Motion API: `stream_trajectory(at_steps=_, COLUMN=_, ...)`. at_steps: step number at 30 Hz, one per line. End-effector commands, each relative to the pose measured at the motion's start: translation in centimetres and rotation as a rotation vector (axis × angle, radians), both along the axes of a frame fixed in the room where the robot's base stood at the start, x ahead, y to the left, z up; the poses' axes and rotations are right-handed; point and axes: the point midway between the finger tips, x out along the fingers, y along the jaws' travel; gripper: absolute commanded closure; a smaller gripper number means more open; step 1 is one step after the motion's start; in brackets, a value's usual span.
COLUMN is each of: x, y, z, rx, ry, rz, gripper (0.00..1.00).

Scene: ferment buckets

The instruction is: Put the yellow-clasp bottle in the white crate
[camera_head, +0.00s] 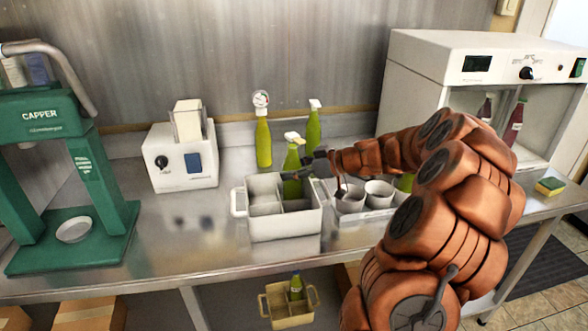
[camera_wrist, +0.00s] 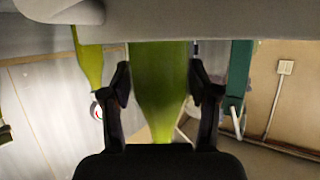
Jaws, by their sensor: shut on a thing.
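The green bottle with a pale yellow clasp (camera_head: 292,158) stands upright at the white crate (camera_head: 284,226) on the steel bench. Its lower part is inside the crate's back right compartment; I cannot tell if its base touches the floor. My gripper (camera_head: 306,166) reaches in from the right and is shut on this bottle. In the wrist view the bottle (camera_wrist: 160,85) fills the space between both fingers of my gripper (camera_wrist: 160,92). The crate's other visible compartments look empty.
A gauge-topped green bottle (camera_head: 263,142) and a white-topped one (camera_head: 314,128) stand behind the crate. White cups (camera_head: 379,193) sit to its right. A white device (camera_head: 183,160) and the green capper (camera_head: 95,190) are left. A yellow crate (camera_head: 291,318) is below the bench.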

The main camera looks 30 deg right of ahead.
Motion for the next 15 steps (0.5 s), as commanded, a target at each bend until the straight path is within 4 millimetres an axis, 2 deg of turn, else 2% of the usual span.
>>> stream_trajectory(at_steps=3, x=0.02, y=0.0, z=-0.18, rx=0.0, ry=-0.002, rz=0.0, gripper=1.0)
stream_trajectory(at_steps=4, x=-0.01, y=0.01, z=-0.11, rx=-0.001, ry=-0.001, rz=0.0, gripper=0.37)
stream_trajectory(at_steps=10, x=0.0, y=0.01, z=-0.1, rx=0.0, ry=0.0, rz=0.0, gripper=0.16)
stream_trajectory(at_steps=15, x=0.0, y=0.0, z=-0.1, rx=0.0, ry=0.0, rz=0.0, gripper=0.15)
